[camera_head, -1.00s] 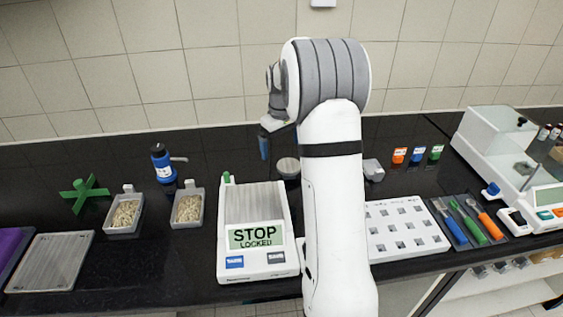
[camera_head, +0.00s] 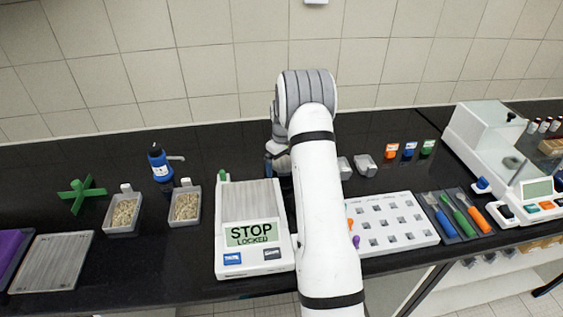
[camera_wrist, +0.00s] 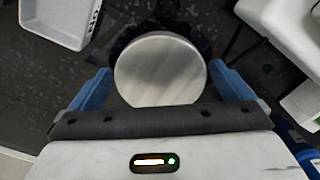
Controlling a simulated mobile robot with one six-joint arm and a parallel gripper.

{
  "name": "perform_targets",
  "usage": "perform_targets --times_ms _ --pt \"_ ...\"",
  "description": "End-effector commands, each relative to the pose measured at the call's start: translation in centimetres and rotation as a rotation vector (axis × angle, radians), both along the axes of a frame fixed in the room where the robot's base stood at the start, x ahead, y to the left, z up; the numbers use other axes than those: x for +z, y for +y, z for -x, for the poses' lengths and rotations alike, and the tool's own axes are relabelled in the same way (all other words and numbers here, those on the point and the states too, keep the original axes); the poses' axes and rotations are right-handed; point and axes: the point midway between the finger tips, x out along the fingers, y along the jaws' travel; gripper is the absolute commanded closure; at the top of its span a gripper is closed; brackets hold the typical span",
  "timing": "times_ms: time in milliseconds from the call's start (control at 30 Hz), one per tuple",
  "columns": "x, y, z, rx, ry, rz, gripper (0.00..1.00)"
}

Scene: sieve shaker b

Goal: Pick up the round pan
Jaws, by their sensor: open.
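The round pan (camera_wrist: 160,70) is a pale, brushed-metal disc in the middle of the wrist view, lying on the dark bench. My gripper (camera_wrist: 162,74) is open, with one blue finger to the left of the pan and one to the right. Small gaps show between the fingers and its rim, and nothing is held. The near edge of the pan comes close to my gripper's dark front edge. In the head view my arm hides the pan, and my gripper points down behind the shaker with its fingers mostly hidden.
The shaker (camera_head: 250,200) with its "STOP LOCKED" screen stands in front. Two gravel trays (camera_head: 124,214) and a blue bottle (camera_head: 160,166) are to the left. A white rack (camera_head: 395,224), small grey containers (camera_head: 365,165) and a balance (camera_head: 490,140) are to the right.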

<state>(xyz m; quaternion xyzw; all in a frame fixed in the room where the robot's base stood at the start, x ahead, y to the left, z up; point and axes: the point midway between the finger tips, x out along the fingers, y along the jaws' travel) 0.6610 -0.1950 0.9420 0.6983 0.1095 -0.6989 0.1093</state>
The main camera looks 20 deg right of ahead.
Motion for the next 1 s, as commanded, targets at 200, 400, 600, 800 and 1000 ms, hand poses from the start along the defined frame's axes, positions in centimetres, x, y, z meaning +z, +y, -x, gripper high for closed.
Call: perform_targets --times_ms 200,400,600,800,1000 --pt "-0.22 -0.03 0.02 -0.001 0.0 0.0 0.0" --pt "-0.19 -0.05 0.03 -0.001 0.0 0.0 0.15" --pt "-0.17 -0.07 0.03 -0.001 0.0 0.0 0.31" --pt "-0.16 -0.09 0.02 -0.002 0.0 0.0 0.47" --pt "-0.13 -0.12 0.02 -0.002 -0.001 0.0 0.49"
